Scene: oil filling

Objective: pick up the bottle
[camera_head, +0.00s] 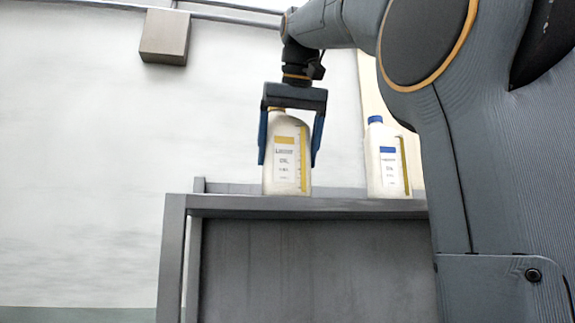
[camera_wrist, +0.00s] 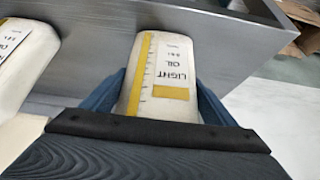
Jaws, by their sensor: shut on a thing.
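A cream oil bottle with a yellow stripe and a yellow label band (camera_head: 287,160) stands upright on the grey shelf (camera_head: 300,206). My gripper (camera_head: 290,150) comes down from above, with its blue fingers on both sides of this bottle, shut on it. In the wrist view the same bottle (camera_wrist: 165,75) shows its "LIGHT OIL" label between the two fingers (camera_wrist: 160,92). The bottle's base appears to be at the shelf top; I cannot tell whether it is lifted. Its top is partly hidden by my gripper.
A second cream bottle with a blue cap and blue label band (camera_head: 384,160) stands to the right on the same shelf. It shows at the left in the wrist view (camera_wrist: 25,58). A box (camera_head: 165,37) is on the wall at upper left. The space left of the shelf is clear.

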